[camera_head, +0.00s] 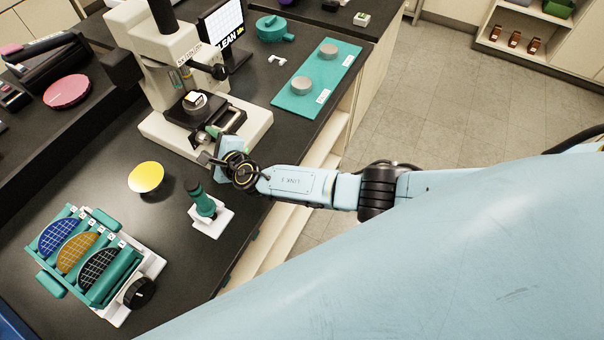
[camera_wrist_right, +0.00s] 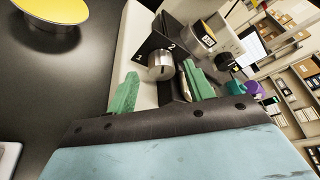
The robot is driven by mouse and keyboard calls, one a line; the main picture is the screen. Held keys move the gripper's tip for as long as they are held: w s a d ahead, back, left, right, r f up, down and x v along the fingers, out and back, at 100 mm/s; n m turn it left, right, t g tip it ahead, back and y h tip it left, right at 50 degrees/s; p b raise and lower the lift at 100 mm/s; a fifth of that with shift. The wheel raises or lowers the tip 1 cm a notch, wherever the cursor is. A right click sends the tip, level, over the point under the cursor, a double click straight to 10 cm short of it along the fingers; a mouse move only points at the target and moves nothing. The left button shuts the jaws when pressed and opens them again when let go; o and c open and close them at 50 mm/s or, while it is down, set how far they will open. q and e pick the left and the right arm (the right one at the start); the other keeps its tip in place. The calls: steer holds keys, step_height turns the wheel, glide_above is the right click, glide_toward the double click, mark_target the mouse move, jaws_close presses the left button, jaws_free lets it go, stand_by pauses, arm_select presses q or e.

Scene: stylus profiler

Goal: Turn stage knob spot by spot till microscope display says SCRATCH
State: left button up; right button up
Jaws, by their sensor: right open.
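The microscope (camera_head: 168,62) stands on the bench with its white base beneath the stage. Its display (camera_head: 222,30) reads CLEAN. The silver stage knob (camera_wrist_right: 161,66) shows in the right wrist view, on a dark block marked 1 and 2. My right gripper (camera_head: 214,148) is at the front of the microscope base. In the wrist view its green fingers (camera_wrist_right: 160,76) are open, one on each side of the knob. I cannot tell whether they touch it. In the head view the knob is mostly hidden by the gripper. My left gripper is not in view.
A yellow disc (camera_head: 146,177) and a teal tool on a white stand (camera_head: 205,205) are near my right gripper. A rack of wafers (camera_head: 47,277) stands at lower left. A teal mat (camera_head: 293,104) with two grey cylinders lies right of the microscope.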

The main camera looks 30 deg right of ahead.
steer(key=p+v, duration=0.1)
steer(key=v, duration=0.2)
steer(key=shift+s+d+r, duration=0.2)
steer(key=shift+s+r, duration=0.05)
steer(key=shift+s, duration=0.05)
steer(key=v, duration=0.9)
steer(key=s+d+f+m+g+h, duration=0.1)
steer(key=d+f+m, duration=0.1)
steer(key=m, duration=0.4)
steer(key=s+d+f+m+g+h+b, duration=0.1)
steer(key=s+f+m+h, duration=0.1)
steer(key=m, duration=0.4)
steer(key=s+d+f+m+g+h, duration=0.1)
steer(key=s+d+f+m, duration=0.1)
steer(key=m, duration=0.4)
steer(key=shift+d+f+m+b, duration=0.3)
steer(key=shift+d+f+b, duration=0.1)
steer(key=shift+f, duration=0.15)
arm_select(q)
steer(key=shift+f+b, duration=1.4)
arm_select(e)
steer(key=s+d+f+m+g, duration=0.2)
steer(key=s+f+m, duration=0.1)
steer(key=f+m, duration=0.2)
steer(key=s+d+f+m+g+h, duration=0.1)
steer(key=s+d+f+m+g, duration=0.1)
steer(key=s+f+m, duration=0.2)
steer(key=shift+s+d+f+m, duration=0.25)
steer(key=shift+f+m, duration=0.85)
steer(key=shift+m, duration=0.6)
